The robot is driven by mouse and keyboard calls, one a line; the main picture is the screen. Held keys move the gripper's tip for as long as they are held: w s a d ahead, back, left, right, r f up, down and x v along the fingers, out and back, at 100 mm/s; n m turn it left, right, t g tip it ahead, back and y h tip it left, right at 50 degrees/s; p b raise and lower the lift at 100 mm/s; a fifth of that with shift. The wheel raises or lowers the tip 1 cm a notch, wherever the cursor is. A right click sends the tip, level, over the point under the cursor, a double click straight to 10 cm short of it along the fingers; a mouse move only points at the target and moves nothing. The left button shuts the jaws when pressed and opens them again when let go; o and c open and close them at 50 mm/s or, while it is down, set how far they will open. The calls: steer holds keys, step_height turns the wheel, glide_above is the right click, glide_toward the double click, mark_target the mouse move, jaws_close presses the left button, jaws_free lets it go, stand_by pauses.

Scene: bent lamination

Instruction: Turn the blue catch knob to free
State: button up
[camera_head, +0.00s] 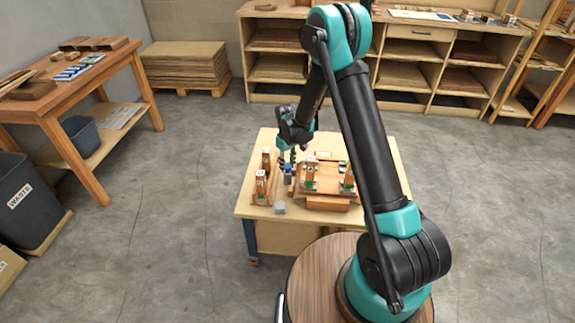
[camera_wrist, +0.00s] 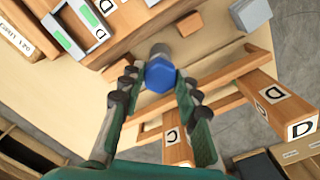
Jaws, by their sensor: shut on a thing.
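The blue catch knob (camera_wrist: 160,75) sits on a grey post in the wrist view. My gripper (camera_wrist: 152,82) has a finger on each side of it, and the jaws are shut on the knob. In the head view my gripper (camera_head: 289,160) points down at the work table, and the blue knob (camera_head: 287,168) shows small beneath it. The knob's turned position cannot be told.
A wooden jig with upright blocks marked C and D (camera_wrist: 265,100) stands beside the knob on the table (camera_head: 250,205). A second wooden fixture (camera_head: 325,185) stands to the right. A grey block (camera_head: 280,207) lies near the front edge. A side table (camera_head: 60,100) stands far left.

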mark_target(288, 166)
steer(key=o, duration=1.2)
steer(key=shift+c, duration=0.2)
step_height(288, 166, up, 12)
